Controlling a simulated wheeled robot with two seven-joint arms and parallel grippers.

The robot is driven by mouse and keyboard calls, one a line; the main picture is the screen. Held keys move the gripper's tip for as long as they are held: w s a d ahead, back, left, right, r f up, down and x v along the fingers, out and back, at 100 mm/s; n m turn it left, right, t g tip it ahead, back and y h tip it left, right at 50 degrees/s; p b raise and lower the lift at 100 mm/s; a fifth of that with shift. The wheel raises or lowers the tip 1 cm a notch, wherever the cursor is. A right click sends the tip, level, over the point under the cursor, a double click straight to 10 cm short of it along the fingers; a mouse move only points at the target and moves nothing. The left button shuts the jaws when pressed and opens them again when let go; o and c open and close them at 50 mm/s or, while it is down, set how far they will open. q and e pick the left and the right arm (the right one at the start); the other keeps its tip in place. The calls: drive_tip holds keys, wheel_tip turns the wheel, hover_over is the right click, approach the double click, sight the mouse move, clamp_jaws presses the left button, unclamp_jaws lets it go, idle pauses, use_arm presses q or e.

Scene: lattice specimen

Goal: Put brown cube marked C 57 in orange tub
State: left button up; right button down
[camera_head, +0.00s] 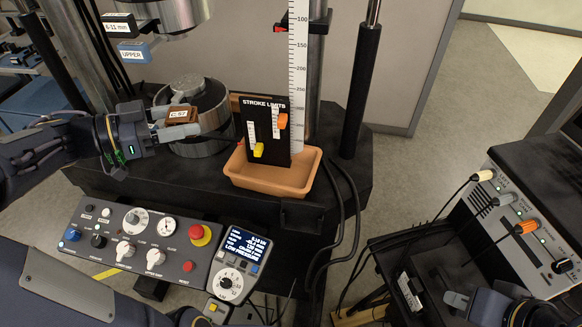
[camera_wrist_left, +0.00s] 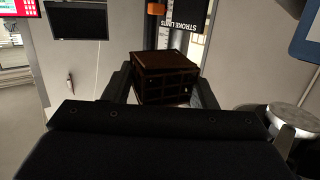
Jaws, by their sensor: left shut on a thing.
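The brown cube (camera_head: 180,116) has a pale label on top, too small to read surely. My left gripper (camera_head: 182,118) is shut on it, in front of the round metal platen. The left wrist view shows the cube (camera_wrist_left: 164,78) as a dark brown lattice block between the two fingers. The orange tub (camera_head: 270,186) stands to the right of the cube, on the dark machine base, with the stroke limits panel rising at its back. My right gripper (camera_head: 468,302) is at the lower right edge of the head view; its fingers are only partly visible.
The black stroke limits panel (camera_head: 268,128) and upright ruler (camera_head: 299,70) stand behind the tub. The round platen (camera_head: 197,100) is behind my left gripper. A control panel (camera_head: 130,240) lies in front. Black cables (camera_head: 345,215) run down right of the tub.

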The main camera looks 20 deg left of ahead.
use_arm(q)
drive_tip(key=shift+w+d, duration=0.1)
drive_tip(key=shift+d, duration=0.2)
drive_tip(key=w+d+f, duration=0.3)
drive_tip(key=w+d, duration=0.1)
drive_tip(key=d, duration=0.1)
drive_tip(key=shift+w+d+f+p, duration=0.2)
drive_tip(key=shift+w+d+p, duration=0.1)
drive_tip(key=shift+d+p, duration=0.05)
drive_tip(key=w+d+f, duration=0.2)
drive_tip(key=f, duration=0.1)
drive_tip(key=w+d+f, duration=0.1)
drive_tip(key=f, duration=0.1)
drive_tip(key=shift+d, duration=0.3)
drive_tip(key=f, duration=0.3)
drive_tip(key=w+d+f+b, duration=0.1)
drive_tip(key=shift+f, duration=0.25)
drive_tip(key=shift+s, duration=0.1)
